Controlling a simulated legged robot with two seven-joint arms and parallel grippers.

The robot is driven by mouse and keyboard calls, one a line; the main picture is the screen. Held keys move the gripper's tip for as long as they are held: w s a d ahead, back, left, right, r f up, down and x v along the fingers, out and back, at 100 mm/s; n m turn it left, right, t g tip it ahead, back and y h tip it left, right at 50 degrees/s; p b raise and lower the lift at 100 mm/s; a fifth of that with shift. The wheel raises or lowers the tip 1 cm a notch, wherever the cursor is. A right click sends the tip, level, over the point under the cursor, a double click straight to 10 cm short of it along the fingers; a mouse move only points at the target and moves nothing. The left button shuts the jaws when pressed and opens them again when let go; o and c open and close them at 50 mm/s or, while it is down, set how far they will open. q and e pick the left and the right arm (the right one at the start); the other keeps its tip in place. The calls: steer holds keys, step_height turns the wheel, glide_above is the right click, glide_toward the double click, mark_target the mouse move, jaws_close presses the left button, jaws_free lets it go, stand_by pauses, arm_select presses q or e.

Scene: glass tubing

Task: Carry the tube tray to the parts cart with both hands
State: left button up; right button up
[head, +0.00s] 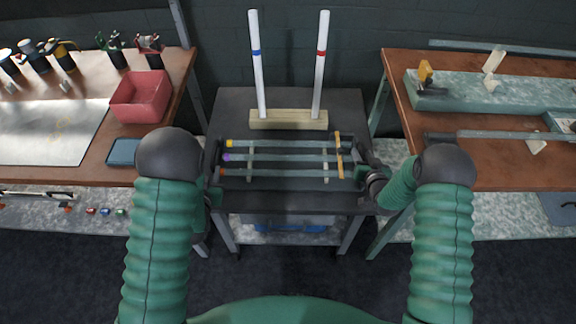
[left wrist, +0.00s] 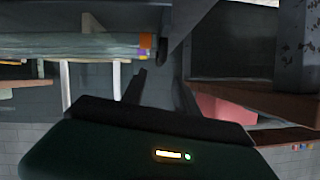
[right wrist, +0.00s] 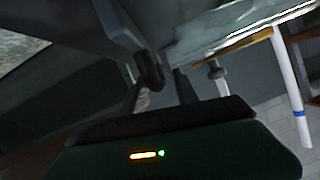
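The tube tray (head: 290,181) is dark and lies at the dark-topped cart (head: 235,105) in the middle of the head view. Several pale tubes (head: 285,158) lie across its light supports, with yellow, purple and orange left ends. I cannot tell whether the tray touches the cart top. My left gripper (head: 214,162) is at the tray's left end. In the left wrist view its fingers (left wrist: 162,88) are apart near a dark handle end (left wrist: 162,48). My right gripper (head: 362,166) is at the right end. Its fingers (right wrist: 158,88) are apart around a dark rounded handle end (right wrist: 150,72).
A wooden block (head: 288,120) with two upright white rods, banded blue and red, stands behind the tray. A left bench holds a red bin (head: 141,97) and a blue tray (head: 124,152). A right bench (head: 500,177) holds a long green fixture (head: 500,93). Both benches flank the cart closely.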

steer(key=v, duration=1.1)
